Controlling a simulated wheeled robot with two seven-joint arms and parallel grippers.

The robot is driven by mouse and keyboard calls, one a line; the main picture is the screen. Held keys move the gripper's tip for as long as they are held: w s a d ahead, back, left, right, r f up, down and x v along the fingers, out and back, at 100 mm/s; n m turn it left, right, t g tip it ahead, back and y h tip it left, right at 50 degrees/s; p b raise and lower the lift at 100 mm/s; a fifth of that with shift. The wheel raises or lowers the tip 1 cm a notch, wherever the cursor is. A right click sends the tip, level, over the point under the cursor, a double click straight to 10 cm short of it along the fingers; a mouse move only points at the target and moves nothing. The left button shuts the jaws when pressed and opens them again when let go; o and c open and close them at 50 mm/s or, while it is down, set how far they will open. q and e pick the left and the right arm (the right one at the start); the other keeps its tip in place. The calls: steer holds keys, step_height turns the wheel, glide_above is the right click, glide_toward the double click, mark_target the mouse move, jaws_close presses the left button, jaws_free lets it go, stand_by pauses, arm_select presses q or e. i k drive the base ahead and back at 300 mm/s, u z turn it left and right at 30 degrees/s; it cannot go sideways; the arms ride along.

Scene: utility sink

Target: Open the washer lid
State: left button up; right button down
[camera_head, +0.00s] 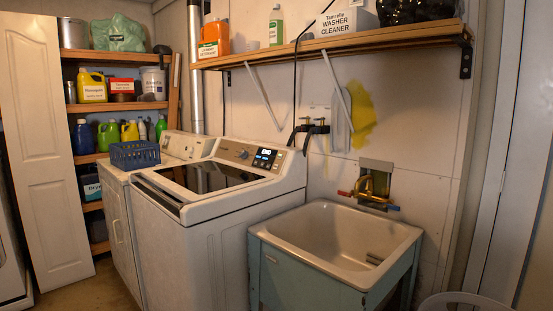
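The white top-loading washer (221,232) stands left of the sink, its control panel (256,157) at the back with a lit display. Its dark, glass-like lid (208,177) lies flat on top and looks closed. A dark strip with a pale rim runs along the lid's front left edge (157,190). Neither of my grippers is in the head view, so nothing of mine touches the washer.
A utility sink (335,236) on a green cabinet stands right of the washer. A second white machine (119,210) stands left, carrying a blue basket (135,154). A wooden shelf (335,42) overhangs behind. Some floor is free at front left.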

mark_target(191, 182)
steer(key=u, duration=0.7)
steer(key=i, duration=1.05)
steer(key=u, duration=0.5)
